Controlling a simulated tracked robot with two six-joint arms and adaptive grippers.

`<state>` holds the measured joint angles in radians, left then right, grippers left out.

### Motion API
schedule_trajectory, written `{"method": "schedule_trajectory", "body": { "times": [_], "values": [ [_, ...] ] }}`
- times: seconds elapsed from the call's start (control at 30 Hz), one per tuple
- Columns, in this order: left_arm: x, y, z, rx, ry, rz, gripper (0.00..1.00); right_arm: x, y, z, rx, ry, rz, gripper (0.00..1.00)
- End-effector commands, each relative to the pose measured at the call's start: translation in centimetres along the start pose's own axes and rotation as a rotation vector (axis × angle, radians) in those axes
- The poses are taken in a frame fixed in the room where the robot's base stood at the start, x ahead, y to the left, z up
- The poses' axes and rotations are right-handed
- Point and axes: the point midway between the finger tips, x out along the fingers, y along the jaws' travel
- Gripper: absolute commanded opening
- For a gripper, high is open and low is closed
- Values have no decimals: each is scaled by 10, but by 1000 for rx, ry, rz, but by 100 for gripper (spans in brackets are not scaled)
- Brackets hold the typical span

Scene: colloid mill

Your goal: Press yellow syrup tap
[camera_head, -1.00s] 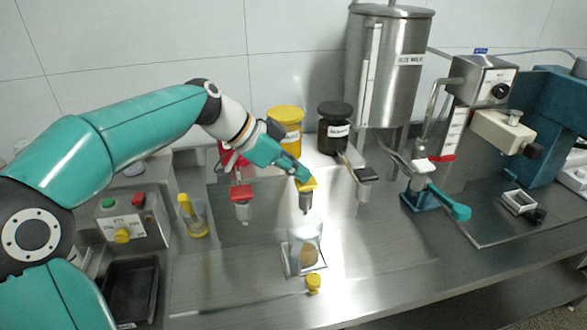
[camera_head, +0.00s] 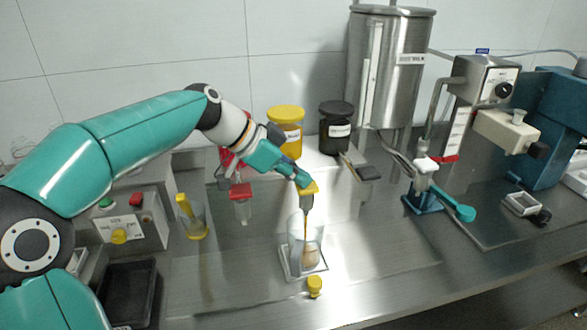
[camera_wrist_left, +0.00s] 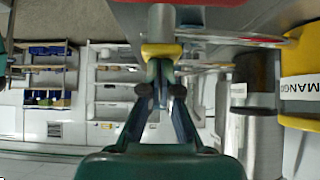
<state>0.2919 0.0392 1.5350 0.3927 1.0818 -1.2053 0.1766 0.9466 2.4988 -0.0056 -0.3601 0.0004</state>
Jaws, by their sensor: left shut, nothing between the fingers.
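The yellow syrup tap (camera_head: 309,188) sticks out below the jar with the yellow lid (camera_head: 286,113). My left gripper (camera_head: 303,180) is shut and empty, with its fingertips touching the yellow tap top from above. In the left wrist view the closed fingertips (camera_wrist_left: 160,68) meet the yellow tap piece (camera_wrist_left: 161,50). A thin brown stream runs from the tap's nozzle into a clear cup (camera_head: 307,246) directly below. The cup holds some brown liquid and stands on a small square plate (camera_head: 293,272). My right gripper is not in view.
A red tap (camera_head: 240,190) is just left of the yellow one, and a black tap (camera_head: 367,173) is to the right. A small yellow cap (camera_head: 315,285) stands in front of the cup. A control box (camera_head: 130,224) and a dark tray (camera_head: 128,291) are at the left.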

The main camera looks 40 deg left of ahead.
Motion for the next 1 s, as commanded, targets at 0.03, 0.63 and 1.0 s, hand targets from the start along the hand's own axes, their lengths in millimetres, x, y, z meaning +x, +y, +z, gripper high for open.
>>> {"method": "schedule_trajectory", "body": {
  "times": [0.03, 0.63, 1.0],
  "values": [
    [5, 2, 6, -3, -15, 13, 0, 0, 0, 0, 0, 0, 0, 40],
    [-73, -1, -28, 2, -1, -2, 0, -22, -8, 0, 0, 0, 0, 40],
    [-123, 0, -31, 3, 0, 3, 0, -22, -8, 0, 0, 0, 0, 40]
  ]
}}
